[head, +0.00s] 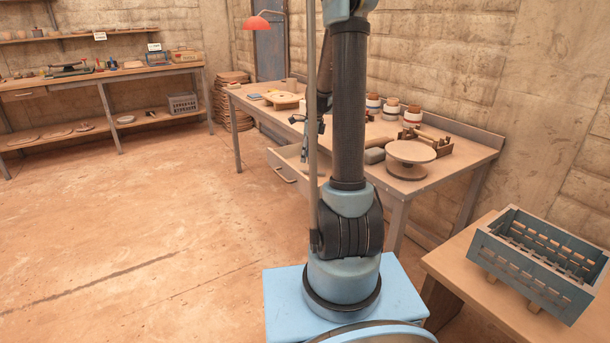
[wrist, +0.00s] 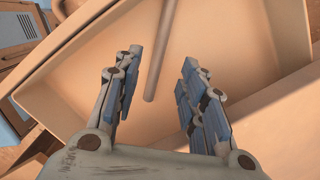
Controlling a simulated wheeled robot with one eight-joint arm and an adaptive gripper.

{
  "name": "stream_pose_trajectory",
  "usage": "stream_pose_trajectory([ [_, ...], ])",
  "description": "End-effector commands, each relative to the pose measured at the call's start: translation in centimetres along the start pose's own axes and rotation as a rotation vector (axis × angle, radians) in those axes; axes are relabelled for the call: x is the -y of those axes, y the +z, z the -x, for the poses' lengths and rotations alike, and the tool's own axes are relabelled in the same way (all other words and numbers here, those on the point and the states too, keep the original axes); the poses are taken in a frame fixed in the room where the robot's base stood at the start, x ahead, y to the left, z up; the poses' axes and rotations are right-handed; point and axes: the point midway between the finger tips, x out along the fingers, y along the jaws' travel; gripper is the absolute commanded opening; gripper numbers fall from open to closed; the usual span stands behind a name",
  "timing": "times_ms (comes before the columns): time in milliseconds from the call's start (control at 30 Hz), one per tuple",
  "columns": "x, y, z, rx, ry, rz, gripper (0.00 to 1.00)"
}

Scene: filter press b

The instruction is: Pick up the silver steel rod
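A dull grey-brown rod (wrist: 160,52) shows in the wrist view, its near end over the floor of an open drawer (wrist: 85,75). It looks like the steel rod; its far end runs out of the picture. My gripper (wrist: 163,60) is open and empty, with the rod in the gap between its fingers in the picture. I cannot tell how far the rod is below the fingertips. In the head view the pulled-out drawer (head: 288,170) hangs from the workbench (head: 446,181), and my arm hides part of it. The rod cannot be made out there.
The bench carries a round turntable (head: 411,153), a grey block (head: 374,156) and several pots. A blue slatted crate (head: 535,262) stands on a side table (head: 450,262) at right. The drawer walls rise around my fingers in the wrist view. Open floor (head: 150,220) lies at left.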

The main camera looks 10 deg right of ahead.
Motion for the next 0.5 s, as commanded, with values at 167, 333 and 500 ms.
stream_pose_trajectory([
  [167,0.0,0.0,-1.0,0.000,0.000,0.000,0.38],
  [333,0.0,0.2,-2.2,0.000,0.000,0.000,0.38],
  [500,-0.1,0.5,-4.4,0.000,0.000,0.001,0.38],
])
